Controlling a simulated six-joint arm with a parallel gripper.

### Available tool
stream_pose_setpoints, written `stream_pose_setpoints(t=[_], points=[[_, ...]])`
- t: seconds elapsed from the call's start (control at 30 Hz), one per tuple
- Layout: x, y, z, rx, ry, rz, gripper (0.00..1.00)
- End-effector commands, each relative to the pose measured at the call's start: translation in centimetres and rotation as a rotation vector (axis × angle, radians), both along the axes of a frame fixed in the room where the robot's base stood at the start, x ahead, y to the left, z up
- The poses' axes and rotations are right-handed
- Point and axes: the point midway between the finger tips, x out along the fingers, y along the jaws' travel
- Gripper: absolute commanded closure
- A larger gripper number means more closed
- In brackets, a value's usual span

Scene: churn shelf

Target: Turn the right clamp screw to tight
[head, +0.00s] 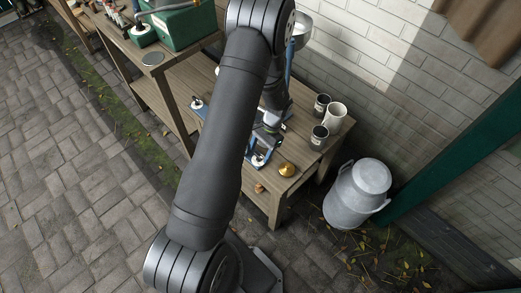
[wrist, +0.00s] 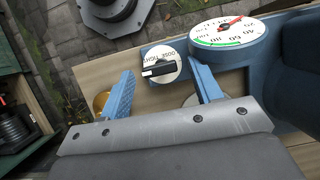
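The clamp screw under my gripper is a white round dial (wrist: 163,54) with a black bar handle (wrist: 158,70). The bar lies nearly crosswise in the wrist view; which end points is unclear. In the head view a white dial shows at the near end of the blue frame (head: 258,159), another dial (head: 197,103) at its far left. My gripper (wrist: 163,69) is open, its blue fingers on either side of the dial, apart from the handle as far as I see.
A white gauge (wrist: 228,32) with a red needle sits beside the dial. A brass weight (head: 286,169) stands near the bench edge. Dark cups (head: 321,104) and a white mug (head: 335,115) stand at the right. A metal churn (head: 357,193) stands on the ground.

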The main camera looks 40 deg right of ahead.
Motion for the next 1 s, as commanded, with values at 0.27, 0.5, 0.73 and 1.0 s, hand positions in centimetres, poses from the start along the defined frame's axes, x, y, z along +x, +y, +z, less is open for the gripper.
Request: stream_pose_setpoints(t=[0.27, 0.5, 0.73, 1.0], points=[[0.0, -0.1, 0.2, 0.000, 0.000, 0.001, 0.42], [0.0, -1.4, 3.2, -0.005, -0.002, 0.000, 0.42], [0.0, -3.6, 8.5, -0.006, -0.002, 0.000, 0.42], [-0.1, -5.8, 13.8, -0.003, -0.001, 0.001, 0.42]])
